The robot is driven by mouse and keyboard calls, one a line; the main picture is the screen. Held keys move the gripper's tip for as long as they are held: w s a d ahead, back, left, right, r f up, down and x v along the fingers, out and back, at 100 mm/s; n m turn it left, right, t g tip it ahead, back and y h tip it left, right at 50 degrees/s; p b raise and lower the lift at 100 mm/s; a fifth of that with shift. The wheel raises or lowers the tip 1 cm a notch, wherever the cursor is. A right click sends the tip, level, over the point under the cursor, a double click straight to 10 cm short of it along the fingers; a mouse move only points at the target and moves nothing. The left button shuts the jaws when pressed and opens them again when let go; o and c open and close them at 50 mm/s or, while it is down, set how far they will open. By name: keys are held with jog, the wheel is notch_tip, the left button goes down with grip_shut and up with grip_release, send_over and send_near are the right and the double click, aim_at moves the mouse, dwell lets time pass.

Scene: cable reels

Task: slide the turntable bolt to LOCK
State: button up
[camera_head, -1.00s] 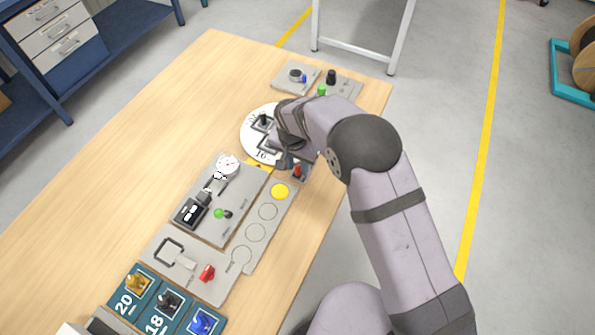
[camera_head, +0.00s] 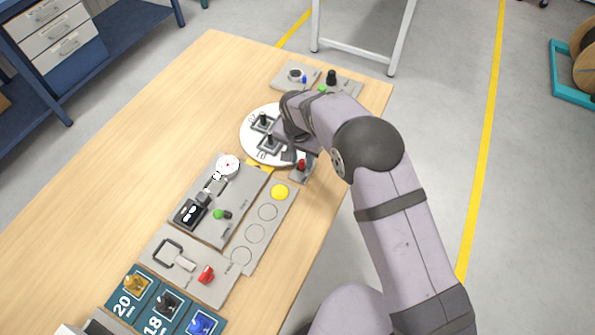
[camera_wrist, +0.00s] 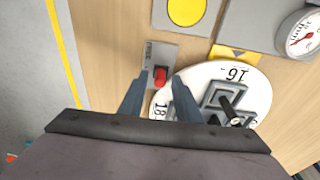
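The turntable bolt's red knob (camera_wrist: 160,76) stands on a small grey plate (camera_wrist: 157,52) beside the turntable; it also shows in the head view (camera_head: 301,165). The plate's lettering is too small to read. The white turntable (camera_wrist: 198,76), marked 16 and 18, carries grey holders with dark posts; its left side shows in the head view (camera_head: 250,137). My gripper (camera_wrist: 158,90) is open. Its two fingertips lie either side of the red knob in the wrist view, with a gap to each; their height relative to it is unclear. The wrist partly hides the turntable.
A yellow disc (camera_head: 280,191) sits on a grey strip beside a panel with a dial (camera_head: 228,166) and green knob (camera_head: 219,214). Another panel has a red knob (camera_head: 206,273). Behind the gripper are small plates with a black knob (camera_head: 331,77). The left tabletop is clear.

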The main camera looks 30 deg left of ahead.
aim_at(302, 161)
notch_tip(302, 161, up, 7)
jog(key=p, duration=0.4)
